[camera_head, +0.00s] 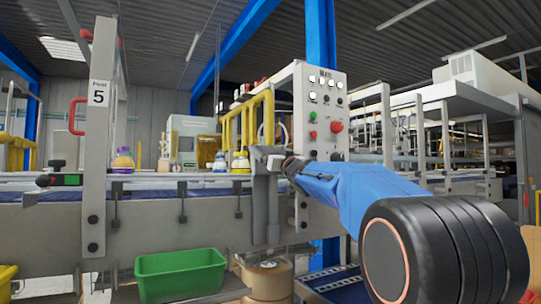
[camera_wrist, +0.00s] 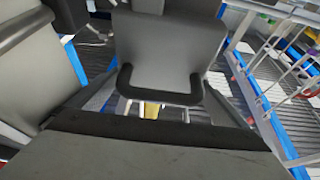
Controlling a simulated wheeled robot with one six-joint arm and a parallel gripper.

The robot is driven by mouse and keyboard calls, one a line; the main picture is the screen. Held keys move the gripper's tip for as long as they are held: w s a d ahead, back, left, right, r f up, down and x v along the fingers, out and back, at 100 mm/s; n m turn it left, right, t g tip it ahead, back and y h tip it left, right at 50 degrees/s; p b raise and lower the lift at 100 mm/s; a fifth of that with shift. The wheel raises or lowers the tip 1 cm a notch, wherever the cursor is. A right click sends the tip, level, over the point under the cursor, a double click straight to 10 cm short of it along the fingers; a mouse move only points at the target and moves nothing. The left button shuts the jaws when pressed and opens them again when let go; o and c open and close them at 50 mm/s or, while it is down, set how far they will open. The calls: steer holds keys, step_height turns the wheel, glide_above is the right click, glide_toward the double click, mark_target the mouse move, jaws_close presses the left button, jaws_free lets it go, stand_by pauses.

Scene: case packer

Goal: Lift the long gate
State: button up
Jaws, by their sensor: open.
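I cannot tell for sure which part is the long gate. A red handle (camera_head: 75,116) shows at the left, beside the grey post marked 5 (camera_head: 97,150). My gripper (camera_head: 268,163) is at the end of my blue arm, in front of the conveyor side and left of the control panel (camera_head: 320,115), apart from the red handle. In the wrist view my gripper (camera_wrist: 155,110) shows large grey parts with black edges and a gap between them. It is open, and I see nothing held. Something yellow shows through the gap, too small to tell.
Several bottles, one purple and yellow (camera_head: 122,161), stand along the conveyor (camera_head: 160,215). Yellow bars (camera_head: 247,120) rise behind it. A green bin (camera_head: 180,275) is below the conveyor. A blue column (camera_head: 320,40) stands behind the panel.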

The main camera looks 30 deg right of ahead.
steer(key=shift+f, duration=0.15)
step_height(320, 180, down, 20)
steer(key=v, duration=1.6)
steer(key=shift+s+r, duration=0.3)
steer(key=shift+s, duration=0.05)
